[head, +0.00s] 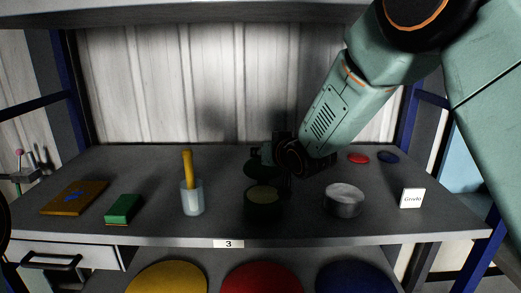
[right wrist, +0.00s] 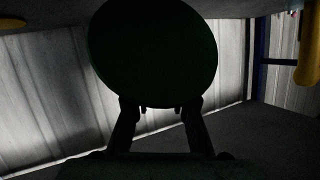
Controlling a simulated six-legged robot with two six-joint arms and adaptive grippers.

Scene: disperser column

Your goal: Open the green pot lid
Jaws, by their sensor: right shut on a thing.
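The green pot (head: 263,212) stands on the shelf, and its round mouth with a yellowish inside shows from above. The green lid (head: 262,170) is off the pot, above and slightly behind its rim. My right gripper (head: 268,154) is shut on the lid, in shadow. In the right wrist view the lid (right wrist: 152,50) is a large dark green disc at the tips of my right gripper's fingers (right wrist: 160,106). The exact grip point is too dark to make out.
Left of the pot stand a cup (head: 193,203) with a yellow-handled tool, a green block (head: 123,208) and an orange-brown board (head: 75,197). Right are a metal tin (head: 343,203), a white label card (head: 411,198), and red (head: 358,158) and blue (head: 388,157) discs.

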